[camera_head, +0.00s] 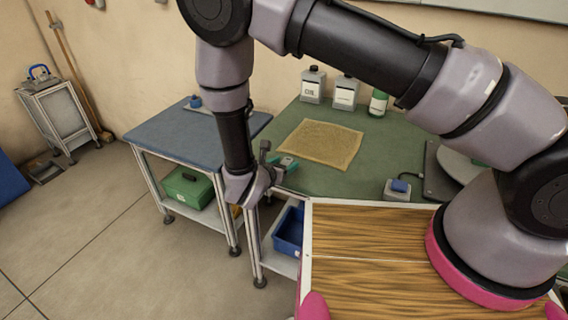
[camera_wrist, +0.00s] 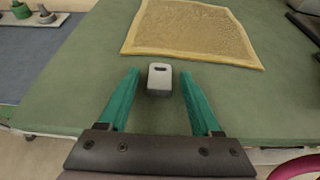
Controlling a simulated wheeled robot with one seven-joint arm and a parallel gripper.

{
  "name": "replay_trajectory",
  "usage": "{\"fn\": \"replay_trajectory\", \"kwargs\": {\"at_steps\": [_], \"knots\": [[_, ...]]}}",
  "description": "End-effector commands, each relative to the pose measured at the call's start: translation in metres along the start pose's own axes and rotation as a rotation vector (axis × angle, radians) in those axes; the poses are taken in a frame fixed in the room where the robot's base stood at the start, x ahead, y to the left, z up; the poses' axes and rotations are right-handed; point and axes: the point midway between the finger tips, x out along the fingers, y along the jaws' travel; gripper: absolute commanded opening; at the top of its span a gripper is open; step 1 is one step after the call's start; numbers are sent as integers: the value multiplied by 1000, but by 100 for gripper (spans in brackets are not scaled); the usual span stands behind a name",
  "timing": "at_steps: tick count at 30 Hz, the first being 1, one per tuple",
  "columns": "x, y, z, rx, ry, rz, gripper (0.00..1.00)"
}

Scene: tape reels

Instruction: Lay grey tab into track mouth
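The grey tab (camera_wrist: 159,79), a small pale block with a dark slot near its top, shows in the wrist view above the green tabletop. My gripper (camera_wrist: 160,75) has two teal fingers spread wide, one on each side of the tab, with a clear gap on both sides. I cannot tell its exact height against the fingertips. In the head view my gripper (camera_head: 284,163) is low over the near left part of the green table, and the tab cannot be made out there. I cannot identify a track mouth in either view.
A tan mat (camera_head: 321,143) lies behind my gripper on the green table (camera_head: 377,150). Bottles, including a white one (camera_head: 313,85), stand at the back. A grey box with a blue top (camera_head: 398,189) is to the right. A blue-topped table (camera_head: 185,136) adjoins on the left.

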Motion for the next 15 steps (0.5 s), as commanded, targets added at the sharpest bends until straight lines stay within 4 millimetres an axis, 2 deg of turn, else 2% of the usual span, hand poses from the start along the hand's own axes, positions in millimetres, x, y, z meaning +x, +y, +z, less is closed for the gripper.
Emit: {"fn": "replay_trajectory", "kwargs": {"at_steps": [4,7,15], "knots": [[-1,0,4,1,0,0,65],[-13,1,2,-1,0,3,65],[-70,1,3,0,0,5,65]]}}
